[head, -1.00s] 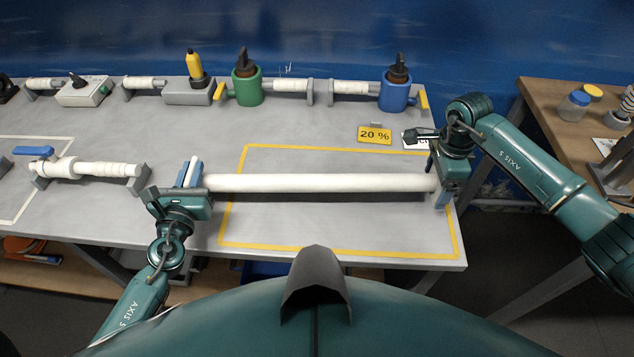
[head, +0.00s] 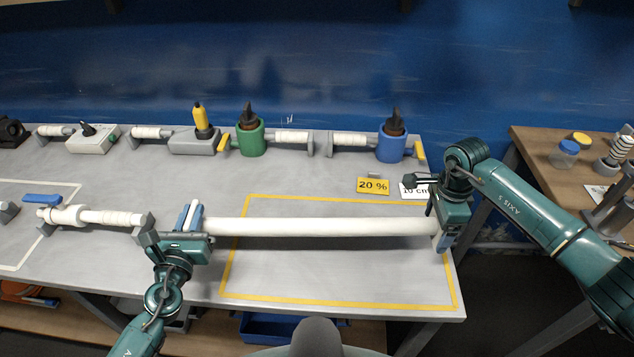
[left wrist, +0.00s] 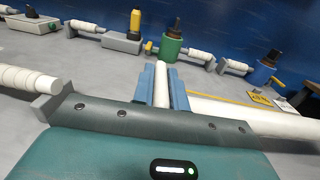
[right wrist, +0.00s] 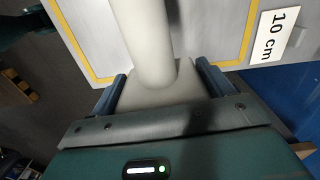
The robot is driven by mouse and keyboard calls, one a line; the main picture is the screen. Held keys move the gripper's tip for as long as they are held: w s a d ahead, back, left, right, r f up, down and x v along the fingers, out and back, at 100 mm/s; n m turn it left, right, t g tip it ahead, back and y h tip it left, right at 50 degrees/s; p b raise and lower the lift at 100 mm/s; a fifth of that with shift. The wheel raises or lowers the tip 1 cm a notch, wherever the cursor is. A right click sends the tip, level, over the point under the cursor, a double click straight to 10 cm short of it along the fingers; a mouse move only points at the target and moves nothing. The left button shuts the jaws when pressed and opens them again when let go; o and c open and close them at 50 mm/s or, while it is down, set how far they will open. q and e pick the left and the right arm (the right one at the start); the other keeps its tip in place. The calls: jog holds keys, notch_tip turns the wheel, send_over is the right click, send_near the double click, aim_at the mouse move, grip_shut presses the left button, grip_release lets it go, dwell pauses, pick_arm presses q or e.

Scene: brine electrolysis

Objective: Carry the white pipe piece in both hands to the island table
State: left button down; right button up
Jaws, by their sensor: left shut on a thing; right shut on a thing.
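The white pipe piece (head: 320,227) is a long straight tube lying level across the yellow-outlined area of the grey bench. My left gripper (head: 192,222) is shut on its left end; the blue finger pads clasp a short white stub there, seen in the left wrist view (left wrist: 161,86). My right gripper (head: 440,228) is shut on its right end, with the tube running away between the blue pads in the right wrist view (right wrist: 150,45). Whether the pipe touches the bench top is hard to tell. The island table cannot be identified for certain.
A valve pipe (head: 90,216) lies left of my left gripper. A wooden table (head: 540,160) with jars stands right.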

pick_arm(q)
jog(key=shift+r, duration=0.2)
pick_arm(e)
jog(key=shift+r, duration=0.25)
